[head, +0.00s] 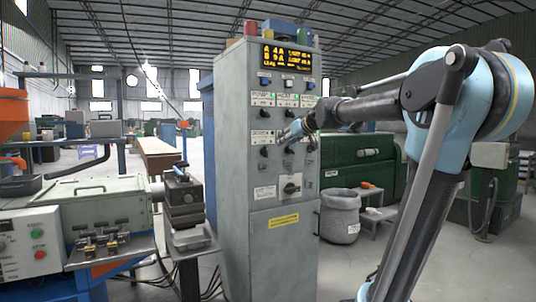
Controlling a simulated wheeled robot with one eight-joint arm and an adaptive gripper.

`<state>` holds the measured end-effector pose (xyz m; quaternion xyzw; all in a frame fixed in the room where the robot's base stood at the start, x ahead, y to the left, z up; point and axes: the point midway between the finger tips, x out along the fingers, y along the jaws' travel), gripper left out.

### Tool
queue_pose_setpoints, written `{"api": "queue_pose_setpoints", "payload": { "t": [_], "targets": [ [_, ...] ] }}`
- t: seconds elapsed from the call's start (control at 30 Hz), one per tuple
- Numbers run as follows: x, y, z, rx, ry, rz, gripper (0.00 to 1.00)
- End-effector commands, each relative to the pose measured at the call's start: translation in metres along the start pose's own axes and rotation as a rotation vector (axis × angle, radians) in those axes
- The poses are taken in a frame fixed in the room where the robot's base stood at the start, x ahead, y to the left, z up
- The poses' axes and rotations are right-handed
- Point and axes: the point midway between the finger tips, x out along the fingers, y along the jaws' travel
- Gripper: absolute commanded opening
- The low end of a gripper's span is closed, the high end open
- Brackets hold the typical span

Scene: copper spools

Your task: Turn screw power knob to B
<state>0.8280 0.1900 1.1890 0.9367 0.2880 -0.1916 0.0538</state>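The grey control cabinet (262,232) stands upright in the middle of the head view, with several dark knobs in rows under white labels. The label text is too small to read surely, so I cannot tell which knob is the screw power knob. A lower-row knob at the left (264,152) shows clear of my gripper. My gripper (284,135) reaches in from the right, in front of the middle of the panel. It partly hides the labels and knobs behind it. I cannot tell whether it touches a knob or whether its fingers are open.
A lit amber display (287,58) is at the cabinet's top, and a large rotary switch (291,187) sits below the knobs. A grey bin (340,215) stands right of the cabinet. A machine with a control box (30,245) stands at the left.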

Motion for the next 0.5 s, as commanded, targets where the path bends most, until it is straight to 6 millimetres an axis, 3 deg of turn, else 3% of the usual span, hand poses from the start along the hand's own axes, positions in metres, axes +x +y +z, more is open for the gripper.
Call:
{"api": "queue_pose_setpoints", "payload": {
  "t": [0.17,0.5],
  "targets": [
    [0.011,0.001,-0.005,-0.003,0.009,0.002,0.33],
    [0.058,0.001,-0.005,-0.004,0.008,0.001,0.33]
  ]
}}
